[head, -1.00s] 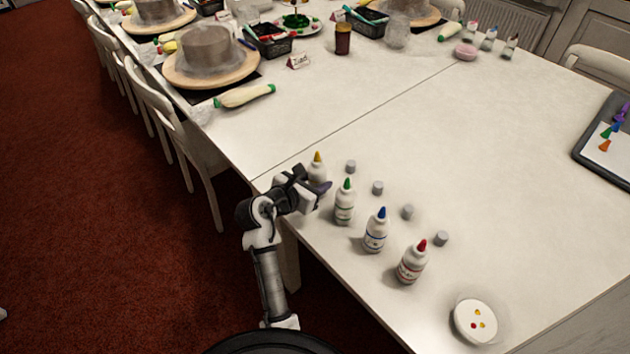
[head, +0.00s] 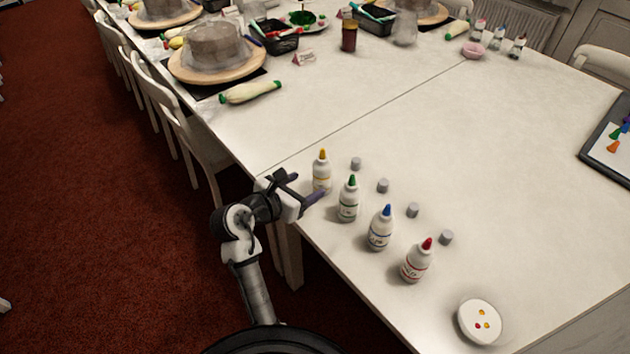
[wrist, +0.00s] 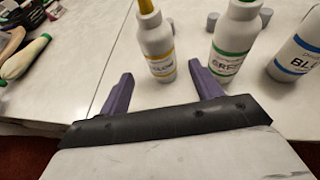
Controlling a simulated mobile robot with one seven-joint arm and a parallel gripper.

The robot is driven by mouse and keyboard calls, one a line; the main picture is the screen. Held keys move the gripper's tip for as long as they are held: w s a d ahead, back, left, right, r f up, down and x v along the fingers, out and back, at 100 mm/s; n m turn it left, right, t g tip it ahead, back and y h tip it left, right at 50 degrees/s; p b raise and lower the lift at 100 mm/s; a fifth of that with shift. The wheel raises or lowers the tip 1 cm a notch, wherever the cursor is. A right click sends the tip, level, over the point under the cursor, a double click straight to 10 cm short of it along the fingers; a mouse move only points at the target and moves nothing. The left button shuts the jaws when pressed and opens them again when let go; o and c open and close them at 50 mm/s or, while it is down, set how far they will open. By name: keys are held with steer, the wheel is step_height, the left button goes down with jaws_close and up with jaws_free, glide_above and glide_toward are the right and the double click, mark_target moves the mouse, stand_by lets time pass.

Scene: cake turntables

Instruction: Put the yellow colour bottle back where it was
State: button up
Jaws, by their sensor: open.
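The yellow colour bottle (head: 321,172) is white with a yellow tip. It stands upright on the table as the farthest of a row of bottles near the left edge. It also stands upright in the wrist view (wrist: 157,47), beyond my fingertips and between their lines. My gripper (head: 305,187) is open and empty beside it, at the table's edge; its two purple fingers show apart in the wrist view (wrist: 162,80). The green bottle (head: 348,200) stands next to the yellow one, close to my right finger.
The blue bottle (head: 381,229) and red bottle (head: 417,261) continue the row. Grey caps (head: 383,186) lie behind the bottles. A white dish (head: 479,321) with coloured drops sits at the near right. The table's middle is clear; a chair (head: 185,130) stands at left.

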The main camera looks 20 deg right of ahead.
steer(key=v, duration=0.5)
